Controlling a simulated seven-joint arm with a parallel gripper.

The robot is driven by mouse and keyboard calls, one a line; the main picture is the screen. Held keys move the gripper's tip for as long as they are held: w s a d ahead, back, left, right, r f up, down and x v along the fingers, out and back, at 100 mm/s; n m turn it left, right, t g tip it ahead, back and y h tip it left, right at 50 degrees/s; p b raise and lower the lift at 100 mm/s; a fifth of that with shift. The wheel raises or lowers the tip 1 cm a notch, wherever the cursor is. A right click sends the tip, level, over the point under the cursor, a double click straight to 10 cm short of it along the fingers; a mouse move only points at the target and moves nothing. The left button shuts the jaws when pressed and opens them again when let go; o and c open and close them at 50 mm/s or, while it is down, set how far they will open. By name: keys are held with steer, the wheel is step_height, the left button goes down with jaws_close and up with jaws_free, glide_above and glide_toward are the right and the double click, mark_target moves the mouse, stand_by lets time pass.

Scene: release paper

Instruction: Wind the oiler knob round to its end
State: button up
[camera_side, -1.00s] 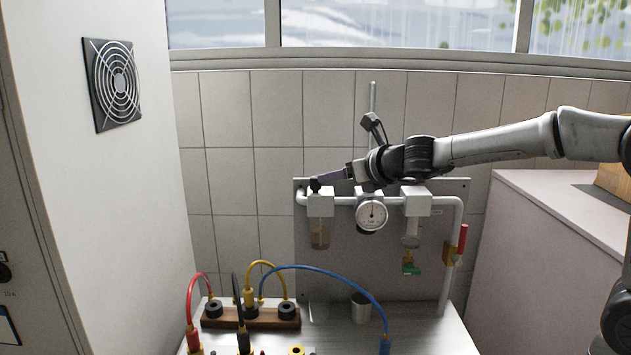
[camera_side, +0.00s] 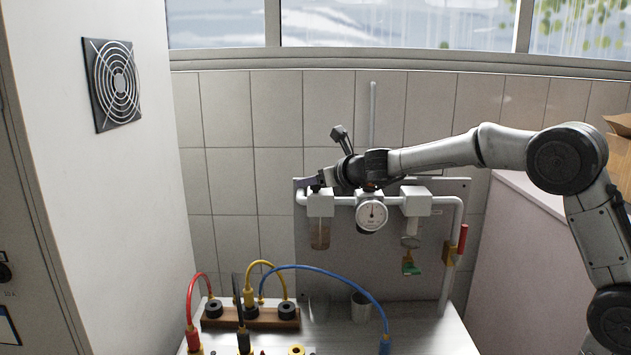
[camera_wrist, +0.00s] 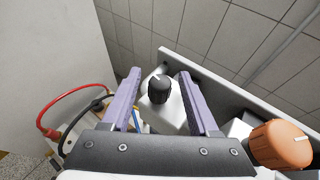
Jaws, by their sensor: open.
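The oiler is the left unit on the panel, with a white head (camera_side: 320,205) and a clear bowl (camera_side: 320,234) holding amber liquid. Its black knob (camera_wrist: 160,89) has a pale pointer mark on top and shows in the wrist view. My gripper (camera_wrist: 157,80) is open, with one purple finger on each side of the knob. A gap shows between the knob and each finger. In the side view my gripper (camera_side: 308,182) is at the oiler's top, and the knob is mostly hidden there.
A pressure gauge (camera_side: 371,213) and a second white unit (camera_side: 416,201) stand to the right on the panel. An orange knob (camera_wrist: 280,143) shows at the wrist view's lower right. A red-handled valve (camera_side: 462,239) hangs further right. Cables (camera_side: 335,270) loop below.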

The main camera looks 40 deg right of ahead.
jaws_close()
steer(key=shift+f+n+y, duration=0.1)
steer(key=shift+n+y, duration=0.9)
steer(key=shift+y, duration=0.2)
steer(key=shift+n+g+y, duration=0.3)
steer(key=shift+n+y, duration=1.5)
steer(key=shift+y, duration=0.3)
jaws_free()
